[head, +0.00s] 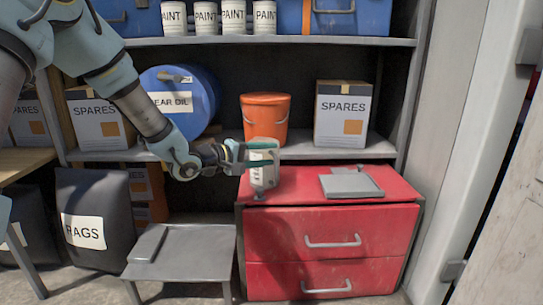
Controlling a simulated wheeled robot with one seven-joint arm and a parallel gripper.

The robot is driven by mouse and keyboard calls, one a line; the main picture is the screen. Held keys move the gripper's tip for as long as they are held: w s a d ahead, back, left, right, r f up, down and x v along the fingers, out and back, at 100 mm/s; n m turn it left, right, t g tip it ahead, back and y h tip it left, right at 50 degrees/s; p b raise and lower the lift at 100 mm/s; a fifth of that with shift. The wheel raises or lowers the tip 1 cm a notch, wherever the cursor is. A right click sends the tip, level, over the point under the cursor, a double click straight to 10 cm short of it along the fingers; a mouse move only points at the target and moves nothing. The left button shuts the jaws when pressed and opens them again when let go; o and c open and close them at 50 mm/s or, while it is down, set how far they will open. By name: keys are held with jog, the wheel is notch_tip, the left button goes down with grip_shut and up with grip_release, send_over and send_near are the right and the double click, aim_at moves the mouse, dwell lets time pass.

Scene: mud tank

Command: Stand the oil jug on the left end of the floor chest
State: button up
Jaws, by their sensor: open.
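The red floor chest (327,234) stands at the lower right, with two drawers and a flat top. A pale grey-white container with a label, which looks like the oil jug (264,172), is at the left end of the chest top. A small grey part shows at its lower end; I cannot tell whether it is a cap or whether the base rests flat. My gripper (249,155) reaches in from the left at the jug's upper part. Its teal fingers are open and overlap the jug; contact is unclear.
A grey flat item (350,184) lies on the right of the chest top. A low grey table (195,258) stands left of the chest. Behind is a shelf with a spares box (343,115), an orange bucket (265,117) and a blue drum (190,98).

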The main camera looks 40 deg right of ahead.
jog(key=v, duration=1)
jog(key=shift+b, duration=0.3)
jog(key=w+a+f+t+y, duration=0.2)
jog(key=w+a+t+y, duration=0.1)
jog(key=w+a, duration=0.25)
jog(key=w+a+f+t+y, duration=0.3)
jog(key=w+a+t, duration=0.15)
jog(key=a, duration=0.25)
jog(key=w+a+f+y, duration=0.2)
jog(key=a+y, duration=0.4)
jog(key=a, duration=0.9)
jog(key=s+a+f+g+y, duration=0.1)
jog(key=s+a+g+y, duration=0.2)
jog(key=s+a, duration=1)
jog(key=shift+a+f+g+y, duration=0.3)
jog(key=shift+a+f+g, duration=0.05)
jog(key=shift+a+g, duration=0.5)
jog(key=shift+r, duration=0.1)
